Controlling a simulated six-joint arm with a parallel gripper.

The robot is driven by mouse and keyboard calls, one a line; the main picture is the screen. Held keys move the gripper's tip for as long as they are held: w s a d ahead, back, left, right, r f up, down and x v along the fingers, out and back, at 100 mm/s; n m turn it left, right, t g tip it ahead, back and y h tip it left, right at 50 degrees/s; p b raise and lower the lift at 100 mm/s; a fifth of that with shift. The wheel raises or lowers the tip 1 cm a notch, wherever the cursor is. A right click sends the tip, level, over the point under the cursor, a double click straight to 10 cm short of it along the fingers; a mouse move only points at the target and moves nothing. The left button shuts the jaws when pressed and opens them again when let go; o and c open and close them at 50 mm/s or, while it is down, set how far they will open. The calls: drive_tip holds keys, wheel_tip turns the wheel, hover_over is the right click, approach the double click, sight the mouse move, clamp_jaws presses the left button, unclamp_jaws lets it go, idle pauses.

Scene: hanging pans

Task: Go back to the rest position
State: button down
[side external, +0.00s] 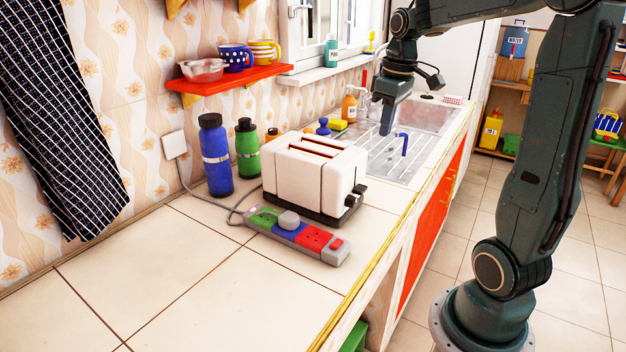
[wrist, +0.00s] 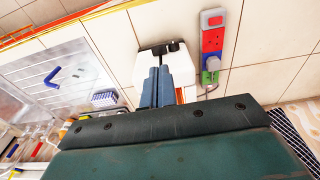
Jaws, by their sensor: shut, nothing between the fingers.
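My gripper (side external: 388,118) is held in the air above the metal sink drainer, behind and to the right of the toaster in the side external view. Its fingers point down and are closed together with nothing between them. In the wrist view the closed fingers of my gripper (wrist: 158,86) show in front of the white toaster (wrist: 165,63) and partly hide it. No pan is visible in either view.
The white toaster (side external: 315,172) stands on the tiled counter beside a power strip (side external: 297,236). A blue bottle (side external: 215,160) and a green bottle (side external: 247,150) stand near the wall. A red shelf (side external: 229,80) holds mugs and a bowl. The front counter is clear.

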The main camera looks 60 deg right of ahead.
drive_tip(key=s+a+t, duration=0.2)
drive_tip(key=s+a, duration=0.3)
drive_tip(key=a, duration=0.5)
drive_tip(key=s+a+t, duration=0.2)
drive_tip(key=s+a, duration=0.3)
drive_tip(key=a, duration=0.5)
drive_tip(key=shift+s+f, duration=0.4)
